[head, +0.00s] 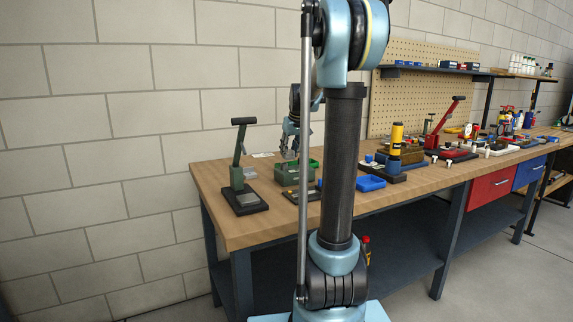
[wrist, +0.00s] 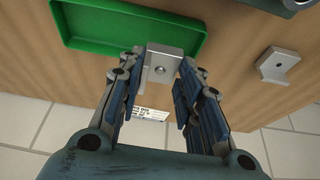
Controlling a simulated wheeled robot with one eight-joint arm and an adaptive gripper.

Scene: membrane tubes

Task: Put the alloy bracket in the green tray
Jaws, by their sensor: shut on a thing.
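A silver-grey alloy bracket (wrist: 164,62) with a round hole sits between the fingertips of my gripper (wrist: 161,68) in the wrist view. The gripper is shut on it. The green tray (wrist: 72,42) lies at the upper left of the wrist view, its near right rim close to or behind the bracket. I cannot tell the height of the bracket above the tray or table. In the head view my gripper (head: 289,153) is above the far left part of the bench, and the green tray (head: 315,163) shows partly behind my arm.
A second grey bracket (wrist: 278,65) lies on the wooden bench at right in the wrist view. A white printed label (wrist: 151,114) is below the fingers. In the head view, a green lever press (head: 240,172) stands front left, a blue tray (head: 370,183) to the right.

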